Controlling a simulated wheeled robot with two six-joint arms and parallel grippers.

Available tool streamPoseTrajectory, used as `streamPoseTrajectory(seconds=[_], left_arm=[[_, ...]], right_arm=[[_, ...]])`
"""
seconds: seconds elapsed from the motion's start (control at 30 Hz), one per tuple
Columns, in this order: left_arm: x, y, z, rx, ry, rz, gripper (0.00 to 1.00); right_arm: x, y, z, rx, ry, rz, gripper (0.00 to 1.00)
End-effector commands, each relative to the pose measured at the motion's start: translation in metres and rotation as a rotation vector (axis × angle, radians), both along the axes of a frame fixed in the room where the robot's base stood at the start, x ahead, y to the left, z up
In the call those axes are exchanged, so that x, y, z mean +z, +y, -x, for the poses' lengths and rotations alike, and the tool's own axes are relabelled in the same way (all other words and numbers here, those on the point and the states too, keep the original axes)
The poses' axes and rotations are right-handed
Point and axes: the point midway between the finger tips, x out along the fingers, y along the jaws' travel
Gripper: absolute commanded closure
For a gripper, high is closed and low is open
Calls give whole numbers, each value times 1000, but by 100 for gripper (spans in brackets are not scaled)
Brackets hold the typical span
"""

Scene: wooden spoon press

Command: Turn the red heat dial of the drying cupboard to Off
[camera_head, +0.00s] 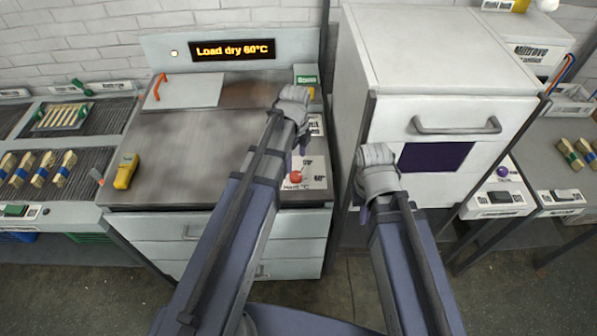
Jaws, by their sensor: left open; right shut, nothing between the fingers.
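The red heat dial (296,177) sits on a pale panel (315,182) at the right front of the steel worktop. The panel carries heat and 60 markings; the dial's exact pointing is too small to tell. My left gripper (296,150) is open just above and behind the dial, its fingers mostly hidden by my arm; I cannot tell whether they touch it. My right gripper (362,188) is shut and empty, in front of the white cabinet (430,60), its fingers mostly hidden. The lit display (233,50) reads "Load dry 60°C".
A yellow tool (126,171) lies at the worktop's left front. A hinged lid plate (185,91) with an orange handle is behind it. The white cabinet has a grey handle (457,125) and a dark window (436,156). Wooden pieces (41,170) lie on the left bench.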

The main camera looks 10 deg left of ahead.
Motion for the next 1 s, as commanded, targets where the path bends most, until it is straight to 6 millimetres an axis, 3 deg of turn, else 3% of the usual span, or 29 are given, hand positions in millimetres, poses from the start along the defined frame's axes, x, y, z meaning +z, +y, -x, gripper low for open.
streamPoseTrajectory(seconds=[0.53,0.97,1.0], left_arm=[[-66,0,0,1,0,0,19],[-72,0,0,1,0,0,19],[-72,0,0,1,0,0,22]], right_arm=[[-66,0,0,-3,0,0,100],[-72,0,0,-3,0,0,100],[-72,0,0,-3,0,0,100]])
